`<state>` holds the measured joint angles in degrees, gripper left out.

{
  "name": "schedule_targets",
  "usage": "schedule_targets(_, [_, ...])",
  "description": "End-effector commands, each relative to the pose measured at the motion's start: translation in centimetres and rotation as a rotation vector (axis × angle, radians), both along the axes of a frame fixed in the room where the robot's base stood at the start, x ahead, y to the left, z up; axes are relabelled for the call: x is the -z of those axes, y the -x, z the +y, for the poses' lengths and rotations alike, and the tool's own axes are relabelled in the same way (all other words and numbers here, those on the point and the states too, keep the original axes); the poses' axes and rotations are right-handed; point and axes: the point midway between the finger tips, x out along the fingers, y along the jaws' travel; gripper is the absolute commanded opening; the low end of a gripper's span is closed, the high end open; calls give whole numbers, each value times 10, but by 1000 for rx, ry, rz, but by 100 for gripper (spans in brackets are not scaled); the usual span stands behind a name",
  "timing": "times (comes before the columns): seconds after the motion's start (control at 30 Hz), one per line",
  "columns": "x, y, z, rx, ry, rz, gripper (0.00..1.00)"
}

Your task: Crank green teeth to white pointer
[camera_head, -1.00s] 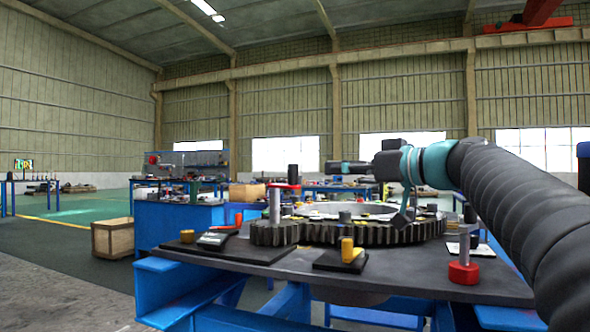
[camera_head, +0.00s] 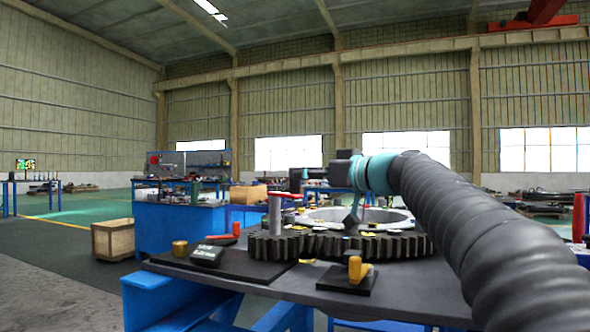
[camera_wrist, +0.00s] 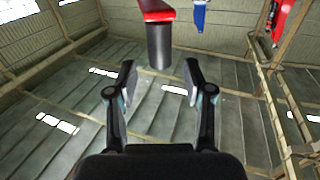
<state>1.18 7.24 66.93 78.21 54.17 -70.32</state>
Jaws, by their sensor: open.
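The crank stands on the table beside the large grey ring gear (camera_head: 390,245). It has a grey post (camera_head: 274,214), a red arm (camera_head: 284,194) and an upright dark grip (camera_wrist: 158,47). A smaller toothed wheel (camera_head: 277,245) sits under the post. My gripper (camera_wrist: 159,78) is open and empty. In the upturned wrist view the grip lies between the lines of its two fingers, near the tips; I see no contact. In the head view my gripper is small beside the crank's top. I cannot make out green teeth or a white pointer.
My arm covers the table's right side. A wooden crate (camera_head: 113,239) stands on the floor at left.

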Motion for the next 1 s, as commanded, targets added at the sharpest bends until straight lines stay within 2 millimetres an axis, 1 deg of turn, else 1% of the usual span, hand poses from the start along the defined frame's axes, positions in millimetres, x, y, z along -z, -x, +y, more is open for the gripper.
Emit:
schedule_targets(0.03, [-2, -5, 8, -2, 0, 1, 52])
schedule_targets(0.1, [-1, -11, 15, -2, 0, 1, 52])
schedule_targets(0.3, [-1, -21, 28, -1, 1, 1, 52])
schedule_targets(0.63, [0, -24, 30, 1, 0, 0, 52])
schedule_targets(0.67, [0, -24, 30, 1, 0, 0, 49])
schedule_targets(0.7, [0, -24, 30, 1, 0, 0, 39])
schedule_targets(0.77, [0, -24, 30, 1, 0, 0, 24])
schedule_targets(0.8, [0, -24, 30, 1, 0, 0, 14])
schedule_targets(0.87, [0, -24, 30, 1, 0, 0, 0])
schedule_targets(1.0, [0, -24, 30, 1, 0, 0, 0])
